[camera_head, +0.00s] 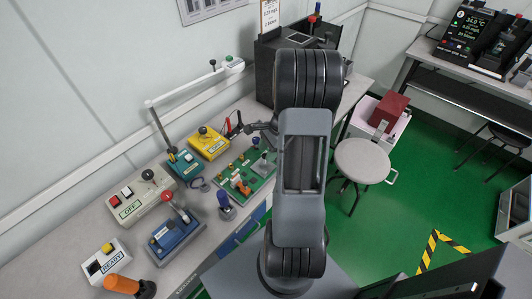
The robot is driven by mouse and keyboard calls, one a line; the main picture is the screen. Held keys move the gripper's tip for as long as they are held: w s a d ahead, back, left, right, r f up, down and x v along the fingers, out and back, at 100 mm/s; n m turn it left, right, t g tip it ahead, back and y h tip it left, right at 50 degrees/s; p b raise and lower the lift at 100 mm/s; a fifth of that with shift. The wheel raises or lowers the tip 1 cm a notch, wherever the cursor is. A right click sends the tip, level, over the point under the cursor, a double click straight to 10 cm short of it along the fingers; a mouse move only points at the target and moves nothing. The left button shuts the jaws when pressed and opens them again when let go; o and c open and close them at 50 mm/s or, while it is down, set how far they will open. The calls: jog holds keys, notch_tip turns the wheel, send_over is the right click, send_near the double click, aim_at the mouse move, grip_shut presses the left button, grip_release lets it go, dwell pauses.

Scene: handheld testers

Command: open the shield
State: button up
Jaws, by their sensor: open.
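My gripper (256,129) is dark and small in view, beside my arm. It is open over the back part of the bench, behind the green board (258,178) and right of the yellow box (208,143). Its fingers look empty, though they are too small to see well. No part here can be clearly told as the shield; my arm hides part of the bench's right side. A large black case (268,62) stands at the back of the bench, behind my gripper and partly hidden by my arm.
Red and black pieces (234,124) stand close left of my gripper. A teal box (184,164), blue box (173,236), OFF box (139,196) and READY box (106,261) fill the left bench. A white bar (195,82) spans above it. A stool (362,160) stands right.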

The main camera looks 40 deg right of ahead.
jog(key=shift+a+f, duration=0.2)
jog(key=shift+f, duration=0.25)
jog(key=shift+c, duration=0.2)
grip_shut()
